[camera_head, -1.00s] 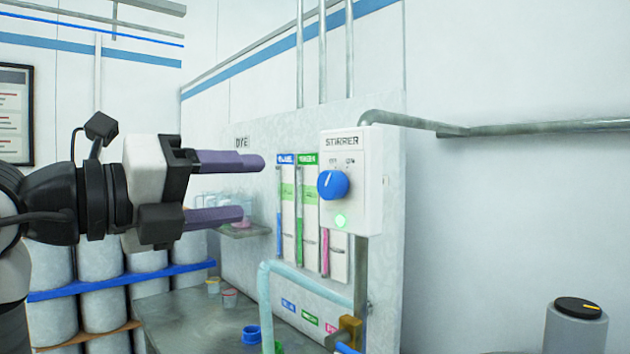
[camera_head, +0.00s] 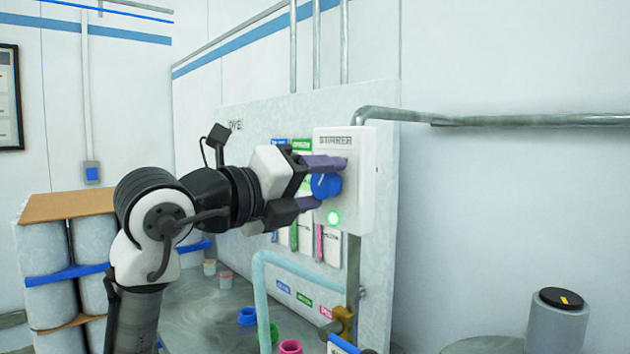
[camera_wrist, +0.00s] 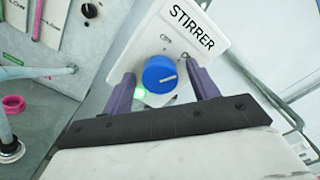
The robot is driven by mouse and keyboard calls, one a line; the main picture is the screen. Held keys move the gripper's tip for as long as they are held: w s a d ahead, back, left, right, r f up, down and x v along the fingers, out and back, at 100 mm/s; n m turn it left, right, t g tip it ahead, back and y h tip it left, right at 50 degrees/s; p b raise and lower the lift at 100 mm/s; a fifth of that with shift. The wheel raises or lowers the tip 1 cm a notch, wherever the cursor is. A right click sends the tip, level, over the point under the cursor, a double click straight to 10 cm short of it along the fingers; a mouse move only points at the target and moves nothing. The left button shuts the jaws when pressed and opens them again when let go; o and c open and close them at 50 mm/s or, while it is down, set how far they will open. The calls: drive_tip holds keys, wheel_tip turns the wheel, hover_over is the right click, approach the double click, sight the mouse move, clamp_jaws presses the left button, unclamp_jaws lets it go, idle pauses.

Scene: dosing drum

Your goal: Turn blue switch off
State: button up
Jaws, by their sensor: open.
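The blue switch (camera_head: 325,185) is a round knob on a white box labelled STIRRER (camera_head: 352,215). In the wrist view the knob (camera_wrist: 160,74) shows a pale pointer line toward its right side. My gripper (camera_head: 328,182) is open at the box, with one purple finger above the knob and one below it in the head view. In the wrist view the fingers (camera_wrist: 162,88) stand on either side of the knob; I cannot tell whether they touch it. A green light (camera_head: 334,218) glows below the knob.
A pipe (camera_head: 480,119) runs right from behind the box. A light blue pipe (camera_head: 262,290) stands below my arm. Small blue (camera_head: 247,316) and pink (camera_head: 290,347) cups sit on the grey bench (camera_head: 200,310). A black-topped cylinder (camera_head: 558,320) stands at right.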

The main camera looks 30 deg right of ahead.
drive_tip(key=c, duration=1)
drive_tip(key=shift+n, duration=0.3)
drive_tip(key=n, duration=1.1)
drive_tip(key=shift+f+n, duration=0.1)
drive_tip(key=shift+n, duration=0.2)
drive_tip(key=o, duration=1)
